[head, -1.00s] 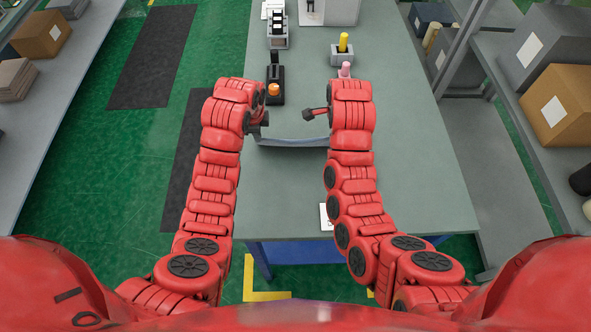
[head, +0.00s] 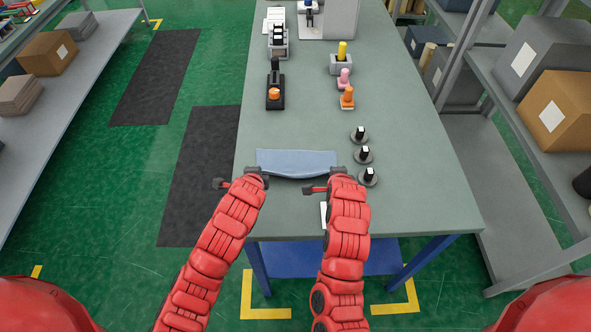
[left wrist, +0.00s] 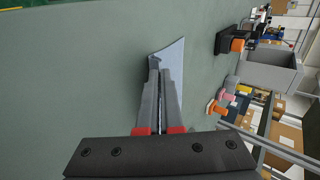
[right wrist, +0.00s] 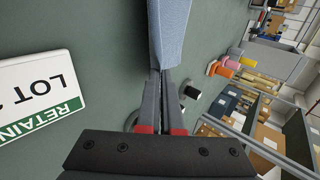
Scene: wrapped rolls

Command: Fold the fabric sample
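The blue-grey fabric sample (head: 296,161) lies on the grey table in the head view, its near edge sagging between my two grippers. My left gripper (head: 256,173) is at its near left corner. In the left wrist view the fingers (left wrist: 160,72) are closed on the fabric (left wrist: 170,62). My right gripper (head: 340,172) is at its near right corner. In the right wrist view the fingers (right wrist: 163,77) are closed on the fabric (right wrist: 168,35). I cannot tell how many layers it has.
Several dark discs with black knobs (head: 363,155) stand right of the fabric. A white label card (right wrist: 40,90) lies near the front, partly behind my right arm in the head view. Orange and pink items (head: 346,98) and a grey box (head: 341,64) stand farther back.

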